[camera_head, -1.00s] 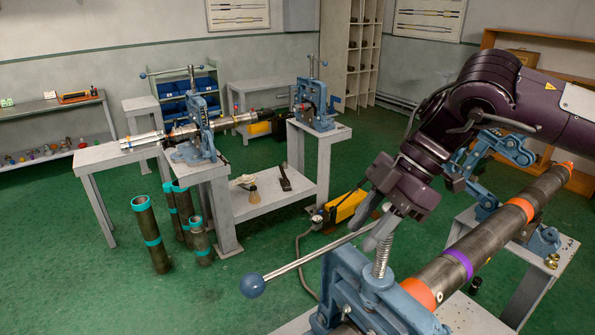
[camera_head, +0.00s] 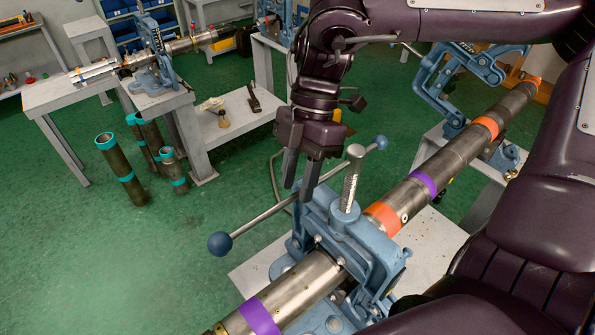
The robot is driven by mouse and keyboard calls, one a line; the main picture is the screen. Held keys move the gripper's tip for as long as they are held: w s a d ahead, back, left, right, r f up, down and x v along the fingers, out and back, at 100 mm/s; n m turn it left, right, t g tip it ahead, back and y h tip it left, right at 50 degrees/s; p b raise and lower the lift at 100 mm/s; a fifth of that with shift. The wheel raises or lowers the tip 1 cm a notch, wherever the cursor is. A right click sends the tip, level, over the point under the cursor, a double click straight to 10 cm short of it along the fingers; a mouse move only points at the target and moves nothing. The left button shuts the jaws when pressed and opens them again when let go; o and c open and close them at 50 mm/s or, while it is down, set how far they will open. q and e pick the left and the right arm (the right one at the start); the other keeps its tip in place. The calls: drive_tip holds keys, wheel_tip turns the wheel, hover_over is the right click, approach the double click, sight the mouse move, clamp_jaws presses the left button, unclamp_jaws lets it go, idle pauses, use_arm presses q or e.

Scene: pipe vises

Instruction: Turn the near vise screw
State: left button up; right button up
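The near vise (camera_head: 375,243) is a blue yoke clamped over a long steel pipe (camera_head: 303,283). Its threaded screw (camera_head: 350,185) stands upright on top. A thin handle bar (camera_head: 262,218) with blue ball ends crosses near the screw top, from lower left to upper right. My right gripper (camera_head: 299,188) points down just left of the screw, with a gap between its fingers. The fingertips are at the bar in the picture; whether they straddle or touch it I cannot tell. My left gripper is not in view.
The pipe, with orange and purple bands, runs up right through another blue vise (camera_head: 455,70). A far bench (camera_head: 60,92) carries a vise and pipe at the upper left. Several dark pipes (camera_head: 122,172) stand on the green floor, which is open at the lower left.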

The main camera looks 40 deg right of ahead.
drive_tip(key=shift+a+f, duration=0.1)
drive_tip(key=shift+a, duration=0.05)
drive_tip(key=shift+s, duration=0.15)
drive_tip(key=shift+c, duration=0.8)
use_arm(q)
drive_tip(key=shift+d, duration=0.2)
use_arm(e)
clamp_jaws()
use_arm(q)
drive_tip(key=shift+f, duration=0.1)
